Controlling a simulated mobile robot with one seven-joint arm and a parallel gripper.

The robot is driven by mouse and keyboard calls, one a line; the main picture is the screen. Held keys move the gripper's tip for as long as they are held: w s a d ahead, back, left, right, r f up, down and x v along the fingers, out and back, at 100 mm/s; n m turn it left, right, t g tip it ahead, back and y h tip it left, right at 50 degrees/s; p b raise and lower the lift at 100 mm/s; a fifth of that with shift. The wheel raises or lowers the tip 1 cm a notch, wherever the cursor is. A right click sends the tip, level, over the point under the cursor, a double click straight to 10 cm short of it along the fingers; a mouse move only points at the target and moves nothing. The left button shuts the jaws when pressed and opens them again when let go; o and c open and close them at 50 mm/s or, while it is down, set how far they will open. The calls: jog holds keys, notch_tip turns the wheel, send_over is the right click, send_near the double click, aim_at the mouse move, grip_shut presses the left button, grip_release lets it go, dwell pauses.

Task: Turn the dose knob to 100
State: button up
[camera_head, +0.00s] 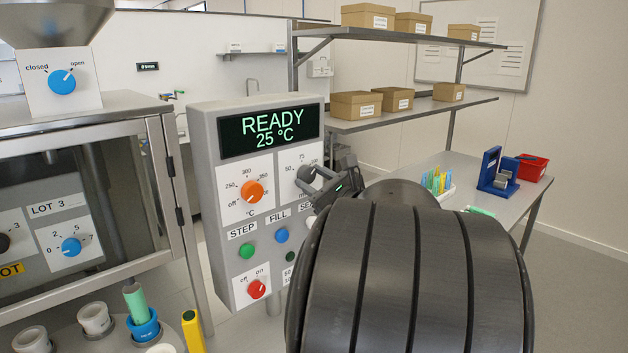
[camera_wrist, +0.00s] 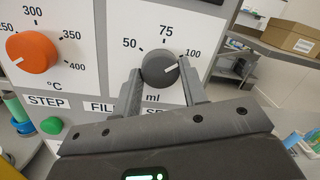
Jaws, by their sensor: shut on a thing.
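The dose knob (camera_wrist: 157,66) is dark grey with a white pointer line. It sits on a white dial marked 50, 75, 100 and ml, and its pointer aims right and slightly up, toward the 100 mark. My gripper (camera_wrist: 162,78) is shut on the knob, one finger on each side. In the head view, my gripper (camera_head: 322,183) reaches the right part of the grey control panel (camera_head: 204,150). There the knob (camera_head: 306,174) is partly hidden by the fingers, and the 100 mark is hard to read.
An orange temperature knob (camera_head: 252,191) is left of the dose dial. Below are a green STEP button (camera_head: 247,251), a blue FILL button (camera_head: 281,235) and a red on/off knob (camera_head: 257,289). A shelf with boxes (camera_head: 356,105) stands behind. My arm blocks the lower right.

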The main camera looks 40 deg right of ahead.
jog(key=shift+f+m, duration=0.1)
jog(key=shift+m, duration=1)
jog(key=o, duration=1)
jog(key=s, duration=1)
jog(key=shift+s+a+f, duration=0.3)
jog(key=shift+s+f, duration=0.1)
